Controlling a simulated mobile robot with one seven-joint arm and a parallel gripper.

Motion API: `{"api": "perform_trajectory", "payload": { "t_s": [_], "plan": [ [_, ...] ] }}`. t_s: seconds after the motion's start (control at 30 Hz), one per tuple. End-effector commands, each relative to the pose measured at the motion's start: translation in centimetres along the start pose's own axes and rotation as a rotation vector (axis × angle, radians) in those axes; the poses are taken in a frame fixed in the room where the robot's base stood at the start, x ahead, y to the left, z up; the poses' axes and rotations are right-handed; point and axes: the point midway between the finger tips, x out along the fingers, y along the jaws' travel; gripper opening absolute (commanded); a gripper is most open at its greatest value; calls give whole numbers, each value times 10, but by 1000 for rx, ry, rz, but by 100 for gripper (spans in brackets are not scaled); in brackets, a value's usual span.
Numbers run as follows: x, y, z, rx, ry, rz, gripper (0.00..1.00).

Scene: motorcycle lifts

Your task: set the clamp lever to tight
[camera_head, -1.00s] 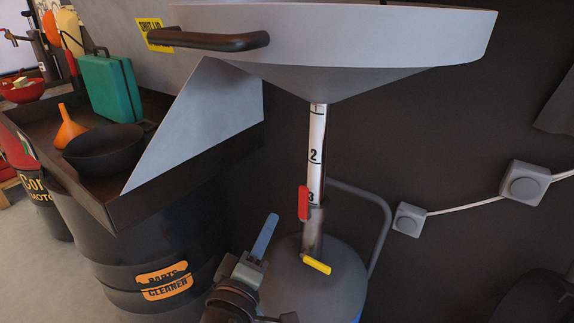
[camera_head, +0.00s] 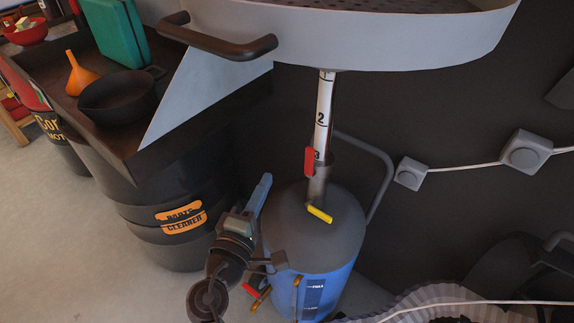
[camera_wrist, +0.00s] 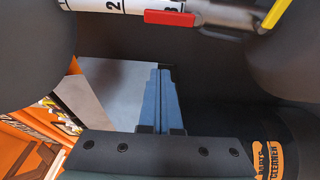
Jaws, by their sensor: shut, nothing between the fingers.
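A red lever (camera_head: 309,160) sits upright at the collar of the drain stand's white numbered pole (camera_head: 323,112). A yellow lever (camera_head: 319,214) sticks out lower down, at the pole's foot above the tank. I cannot tell from any label which is the clamp lever. In the wrist view the red lever (camera_wrist: 170,18) and yellow lever (camera_wrist: 272,15) show at the top edge. My gripper (camera_head: 266,178), with blue fingers, is shut and empty, to the left of the pole and apart from both levers. Its fingers show mid-frame in the wrist view (camera_wrist: 161,74).
The wide grey drain pan (camera_head: 390,42) with its dark handle (camera_head: 215,42) overhangs above. The blue tank (camera_head: 335,290) stands below. The black parts cleaner (camera_head: 150,220) is at left. A curved grey tube handle (camera_head: 385,185) is behind the pole. Wall boxes (camera_head: 525,152) hang at right.

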Motion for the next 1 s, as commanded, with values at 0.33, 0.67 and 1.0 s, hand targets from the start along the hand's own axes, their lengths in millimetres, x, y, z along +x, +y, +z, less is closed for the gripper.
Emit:
{"api": "perform_trajectory", "payload": {
  "t_s": [0.33,0.67,1.0],
  "plan": [
    [58,2,1,1,-3,3,0],
    [95,2,12,1,-5,-3,0],
    [84,1,38,2,-2,0,0]
  ]
}}
